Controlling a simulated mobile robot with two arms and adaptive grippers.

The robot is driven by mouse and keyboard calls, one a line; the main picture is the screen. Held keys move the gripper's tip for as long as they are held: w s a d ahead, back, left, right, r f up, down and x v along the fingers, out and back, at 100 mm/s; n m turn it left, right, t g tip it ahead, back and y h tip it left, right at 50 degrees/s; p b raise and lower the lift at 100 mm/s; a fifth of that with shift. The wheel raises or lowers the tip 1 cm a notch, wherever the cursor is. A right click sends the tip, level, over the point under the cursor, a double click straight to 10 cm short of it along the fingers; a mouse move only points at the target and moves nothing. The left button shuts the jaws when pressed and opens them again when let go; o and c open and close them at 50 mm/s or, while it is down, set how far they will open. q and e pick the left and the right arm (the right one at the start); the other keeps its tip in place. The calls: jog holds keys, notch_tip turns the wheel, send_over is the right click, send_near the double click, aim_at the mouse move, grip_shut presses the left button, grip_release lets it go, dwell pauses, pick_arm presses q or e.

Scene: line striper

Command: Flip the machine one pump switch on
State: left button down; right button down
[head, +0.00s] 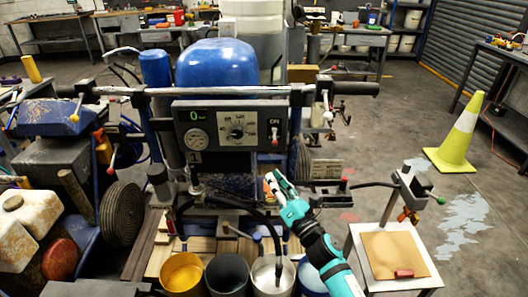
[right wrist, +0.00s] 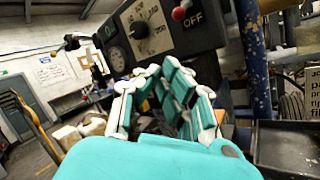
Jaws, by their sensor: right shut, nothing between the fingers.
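The machine's dark control panel (head: 230,125) carries a lit green readout, a round gauge, a dial and a "1" label below. The pump switch (head: 275,135) sits at the panel's right end, a small lever with a red tip. In the right wrist view the switch's red ball (right wrist: 179,13) shows at the top beside the word OFF. My right gripper (head: 271,178) is shut and empty, a little below the panel and apart from the switch. Its teal and white fingers show in the right wrist view (right wrist: 160,72), below the panel. My left gripper is not in view.
A long handlebar (head: 215,91) runs above the panel. Paint buckets (head: 228,272) stand in front. A small white table (head: 405,275) with a brown board is at the right. A yellow cone (head: 457,140) stands on the floor. Hoses and levers crowd the space under the panel.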

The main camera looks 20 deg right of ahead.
aim_at(275, 137)
jog(key=p+x, duration=0.2)
jog(key=x, duration=0.7)
jog(key=shift+w+a+r, duration=0.15)
jog(key=shift+w, duration=0.2)
jog(key=s+d+p, duration=0.1)
jog(key=s+d+r+p, duration=0.1)
jog(key=shift+s+d+r+p, duration=0.1)
jog(key=shift+d+r+p, duration=0.15)
jog(key=shift+d+p, duration=0.1)
